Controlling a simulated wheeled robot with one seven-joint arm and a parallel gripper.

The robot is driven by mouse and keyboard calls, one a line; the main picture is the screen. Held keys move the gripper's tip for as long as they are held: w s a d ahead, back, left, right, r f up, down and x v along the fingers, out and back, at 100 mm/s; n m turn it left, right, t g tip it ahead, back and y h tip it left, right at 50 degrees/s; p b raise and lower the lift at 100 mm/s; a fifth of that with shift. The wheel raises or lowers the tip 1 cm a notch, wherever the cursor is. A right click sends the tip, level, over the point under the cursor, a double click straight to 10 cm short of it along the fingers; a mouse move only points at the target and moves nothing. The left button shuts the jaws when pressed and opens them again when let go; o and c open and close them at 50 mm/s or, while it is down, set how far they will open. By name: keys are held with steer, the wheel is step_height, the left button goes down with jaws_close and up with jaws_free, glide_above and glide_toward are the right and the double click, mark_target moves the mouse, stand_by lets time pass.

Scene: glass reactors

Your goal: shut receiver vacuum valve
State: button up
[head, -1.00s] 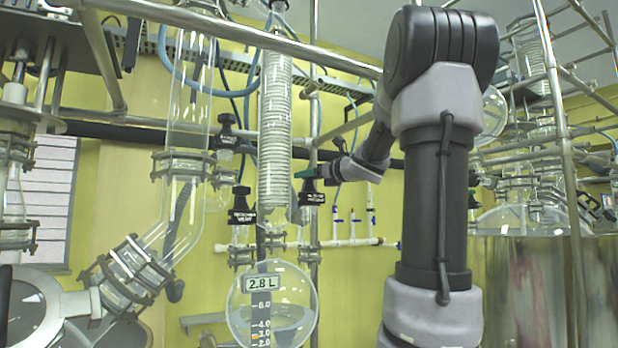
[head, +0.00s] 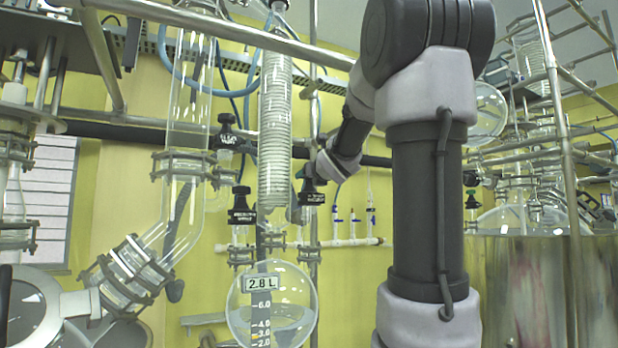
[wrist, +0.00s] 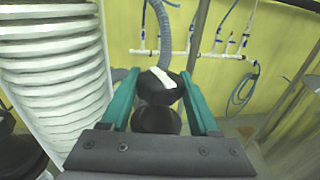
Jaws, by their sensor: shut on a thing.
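The black valve knob with a white label (head: 311,197) stands upright on the glass to the right of the coiled condenser, above the receiver flask (head: 272,306) marked 2.8 L. The label is too small to read surely. My gripper (head: 305,178) is at this knob, partly hidden behind it and the condenser. In the wrist view, its teal fingers (wrist: 160,88) are on either side of the black knob (wrist: 152,118), shut on it. A white bar shows across the knob's top. The valve's inside is hidden, so I cannot tell whether it is open.
The white coiled condenser (head: 274,130) stands close left of my gripper. A second labelled black knob (head: 241,207) and another black knob (head: 226,128) are nearby. Metal rails cross above. A white pipe with blue taps (head: 350,241) runs along the yellow wall behind.

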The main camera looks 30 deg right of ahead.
steer(key=shift+d+m+g+h, duration=0.1)
steer(key=shift+m+g+h, duration=0.95)
steer(key=shift+m+h, duration=0.95)
steer(key=shift+m+g+h, duration=1.05)
steer(key=shift+m+h, duration=0.25)
steer(key=shift+h, duration=1.3)
steer(key=o, duration=1.1)
steer(key=shift+n+t+y, duration=0.3)
steer(key=shift+t+y, duration=0.1)
steer(key=shift+y, duration=0.1)
steer(key=shift+n+t+y, duration=0.4)
steer(key=shift+n+y, duration=0.1)
steer(key=shift+y, duration=0.1)
steer(key=shift+n+t+y, duration=0.5)
steer(key=shift+n+y, duration=0.1)
steer(key=shift+y, duration=0.3)
steer(key=shift+a+n+t+y, duration=0.2)
steer(key=shift+n+t+y, duration=0.4)
steer(key=shift+n+y, duration=0.65)
steer(key=shift+n+t+y, duration=0.3)
steer(key=shift+n+y, duration=0.75)
steer(key=shift+y, duration=1)
